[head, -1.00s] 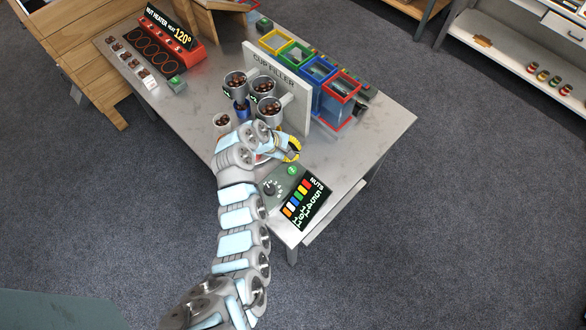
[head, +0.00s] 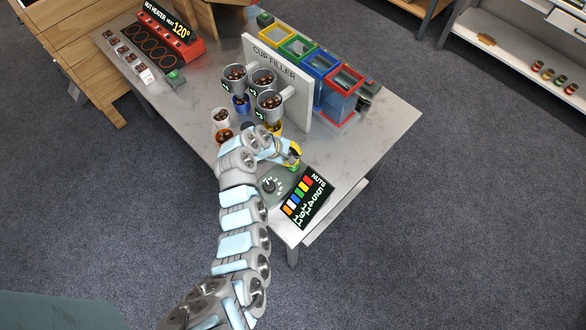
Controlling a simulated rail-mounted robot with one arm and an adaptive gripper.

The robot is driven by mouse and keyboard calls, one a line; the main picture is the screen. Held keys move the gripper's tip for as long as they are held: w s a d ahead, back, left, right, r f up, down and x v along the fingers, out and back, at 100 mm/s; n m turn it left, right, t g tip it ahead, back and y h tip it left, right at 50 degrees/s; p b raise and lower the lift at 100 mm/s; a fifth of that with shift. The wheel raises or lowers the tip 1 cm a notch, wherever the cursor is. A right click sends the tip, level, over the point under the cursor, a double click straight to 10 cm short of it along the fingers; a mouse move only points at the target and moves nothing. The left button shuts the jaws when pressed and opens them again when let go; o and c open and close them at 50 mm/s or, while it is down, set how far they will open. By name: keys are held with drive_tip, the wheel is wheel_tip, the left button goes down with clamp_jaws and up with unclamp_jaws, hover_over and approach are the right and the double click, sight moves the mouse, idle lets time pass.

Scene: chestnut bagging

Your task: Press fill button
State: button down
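The cup filler's control panel (head: 270,188) sits at the front right corner of the steel table, with a round dial. Beside it is a black display (head: 306,203) headed NUTS, with coloured bars and numbers. My gripper (head: 294,157) is over the panel's back edge, where the green fill button was visible earlier. The button is now mostly hidden under the gripper; a little green shows at its tip. I cannot tell whether they touch, nor whether the fingers are open or shut.
The white cup filler board (head: 301,99) stands behind, with grey dispensers (head: 269,103) of chestnuts. A red nut heater (head: 180,48) is at the back left.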

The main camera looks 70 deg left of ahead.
sight(301, 163)
drive_tip(key=shift+f+b, duration=0.35)
drive_tip(key=shift+f, duration=0.85)
drive_tip(key=shift+f, duration=0.2)
idle(0.4)
drive_tip(key=shift+f, duration=0.25)
drive_tip(key=shift+f, duration=0.35)
idle(0.9)
drive_tip(key=shift+r, duration=0.15)
drive_tip(key=shift+r+p, duration=0.5)
drive_tip(key=shift+r, duration=0.2)
drive_tip(key=shift+r, duration=0.1)
drive_tip(key=shift+r+p, duration=1.95)
drive_tip(key=shift+r, duration=0.45)
